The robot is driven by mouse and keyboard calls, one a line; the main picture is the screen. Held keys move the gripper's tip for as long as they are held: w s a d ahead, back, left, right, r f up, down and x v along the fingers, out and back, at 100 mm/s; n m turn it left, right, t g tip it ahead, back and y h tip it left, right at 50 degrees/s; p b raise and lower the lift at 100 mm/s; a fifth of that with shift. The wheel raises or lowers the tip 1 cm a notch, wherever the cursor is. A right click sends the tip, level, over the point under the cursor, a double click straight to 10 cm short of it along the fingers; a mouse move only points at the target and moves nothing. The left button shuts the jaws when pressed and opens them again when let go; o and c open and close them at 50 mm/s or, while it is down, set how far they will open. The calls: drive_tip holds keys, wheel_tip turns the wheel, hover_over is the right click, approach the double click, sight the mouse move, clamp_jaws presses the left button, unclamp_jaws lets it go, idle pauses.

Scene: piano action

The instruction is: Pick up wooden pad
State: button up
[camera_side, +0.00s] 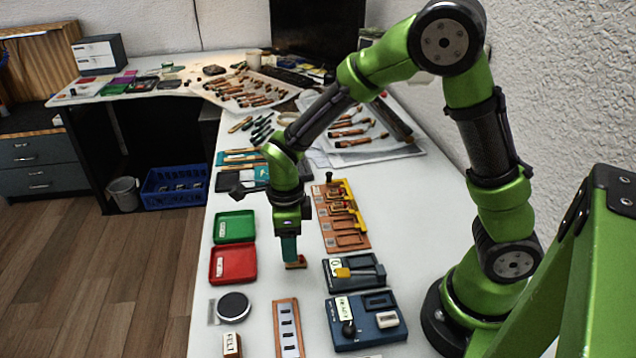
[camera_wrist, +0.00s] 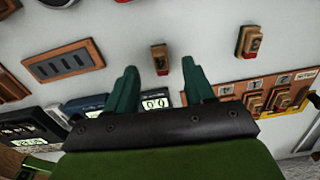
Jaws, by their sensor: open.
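A small wooden pad (camera_side: 295,263) with a reddish top lies on the white table, right beneath my gripper (camera_side: 289,250) in the side view. In the wrist view a small wooden pad with a red part (camera_wrist: 160,60) shows in the gap between the two green fingers of my gripper (camera_wrist: 162,78). The fingers are apart and nothing is held between them. A second, similar small block (camera_wrist: 249,41) lies farther right in the wrist view; I cannot make it out in the side view.
Red (camera_side: 233,264) and green (camera_side: 234,227) trays stand left of my gripper. A wooden piano-action rack (camera_side: 345,240) and dark blue boxes (camera_side: 366,322) stand to its right. A slotted wooden strip (camera_side: 288,328) and a round black disc (camera_side: 233,306) lie in front.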

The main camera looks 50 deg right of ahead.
drive_tip(key=shift+f, duration=2)
clamp_jaws()
